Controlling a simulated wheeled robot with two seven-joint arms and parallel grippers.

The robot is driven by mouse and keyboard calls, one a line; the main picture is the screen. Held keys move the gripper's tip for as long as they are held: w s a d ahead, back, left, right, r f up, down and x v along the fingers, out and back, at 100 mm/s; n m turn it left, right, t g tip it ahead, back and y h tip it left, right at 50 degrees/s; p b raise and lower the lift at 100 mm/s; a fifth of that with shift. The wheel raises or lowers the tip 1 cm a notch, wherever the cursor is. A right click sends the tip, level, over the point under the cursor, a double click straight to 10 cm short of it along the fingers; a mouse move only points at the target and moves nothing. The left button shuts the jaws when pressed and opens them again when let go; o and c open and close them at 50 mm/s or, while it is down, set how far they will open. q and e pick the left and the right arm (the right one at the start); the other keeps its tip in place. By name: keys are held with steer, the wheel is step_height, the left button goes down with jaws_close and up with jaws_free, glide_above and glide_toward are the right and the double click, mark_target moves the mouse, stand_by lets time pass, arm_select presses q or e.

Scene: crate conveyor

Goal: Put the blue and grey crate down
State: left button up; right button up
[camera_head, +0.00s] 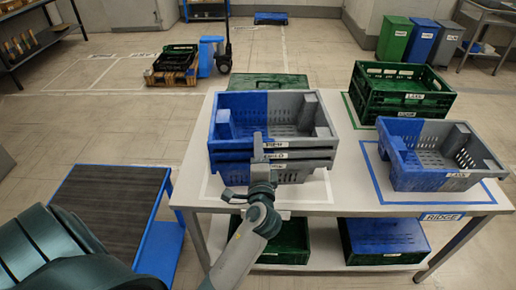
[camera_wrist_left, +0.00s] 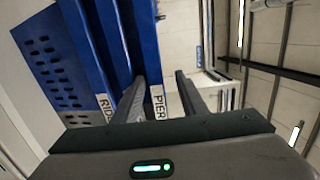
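A blue and grey crate (camera_head: 240,134) labelled PIER tops a stack of blue and grey crates on the white table in the head view. Another crate (camera_head: 245,172) sits directly beneath it. My left gripper (camera_head: 259,147) is at the front wall of the stack. In the left wrist view, its fingers (camera_wrist_left: 162,92) stand apart, with the wall of the PIER crate (camera_wrist_left: 143,40) between them and a gap towards one finger. The RIDGE-marked crate (camera_wrist_left: 90,50) is beside it there. My right gripper is not in view.
On the table (camera_head: 340,190), a separate blue and grey crate (camera_head: 415,178) sits within a blue outline at right, and green crates (camera_head: 400,105) stand behind it. More crates are on the lower shelf. A low blue-framed platform (camera_head: 110,215) stands at left.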

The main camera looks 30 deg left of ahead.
arm_select(q)
steer(key=b+v, duration=0.3)
steer(key=v, duration=0.9)
steer(key=shift+r, duration=0.55)
steer(key=shift+w, duration=0.1)
